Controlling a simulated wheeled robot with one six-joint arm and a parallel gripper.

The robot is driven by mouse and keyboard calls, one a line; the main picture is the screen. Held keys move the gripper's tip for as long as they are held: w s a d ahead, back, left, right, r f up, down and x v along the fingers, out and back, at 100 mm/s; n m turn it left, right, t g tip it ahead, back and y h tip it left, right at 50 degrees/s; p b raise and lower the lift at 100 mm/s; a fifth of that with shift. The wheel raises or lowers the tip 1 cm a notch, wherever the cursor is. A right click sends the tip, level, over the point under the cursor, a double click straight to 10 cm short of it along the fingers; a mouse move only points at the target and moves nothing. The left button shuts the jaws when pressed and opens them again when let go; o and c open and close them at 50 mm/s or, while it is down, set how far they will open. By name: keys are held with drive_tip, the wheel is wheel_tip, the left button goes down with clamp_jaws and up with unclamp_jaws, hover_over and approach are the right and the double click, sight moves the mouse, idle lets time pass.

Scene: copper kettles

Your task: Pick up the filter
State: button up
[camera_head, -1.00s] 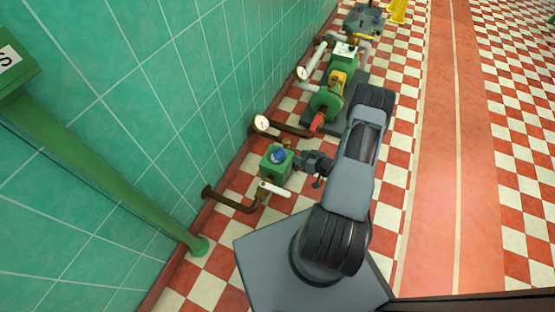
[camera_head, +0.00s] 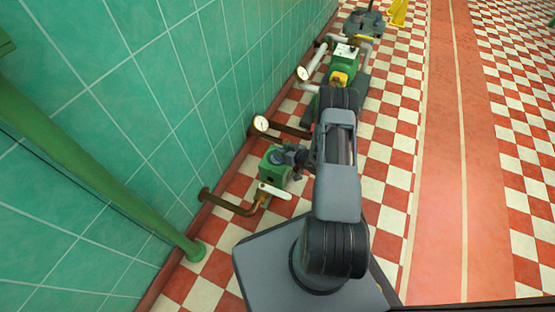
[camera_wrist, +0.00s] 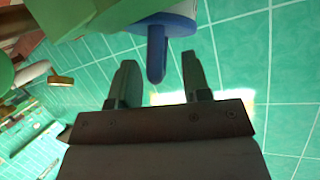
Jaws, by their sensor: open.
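The blue part, which I take to be the filter, is a round cap with a narrow upright tab. It is in the wrist view (camera_wrist: 157,50), on the green housing (camera_head: 272,167). The housing stands on the floor by the wall in the head view. My gripper (camera_wrist: 158,62) is open, with one dark finger on each side of the tab. The tab's end lies between the fingertips, and I see gaps on both sides. In the head view my gripper (camera_head: 280,156) is at the top of the housing and hides most of the cap.
A white-handled lever (camera_head: 275,191) and a brown pipe (camera_head: 232,206) are in front of the housing. A gauge (camera_head: 261,123) on a pipe is behind it. A green pump (camera_head: 341,75) is farther back. The tiled wall is close on the left; the red lane on the right is clear.

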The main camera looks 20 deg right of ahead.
drive_tip(key=shift+c, duration=0.2)
clamp_jaws()
drive_tip(key=shift+r, duration=0.15)
idle(0.3)
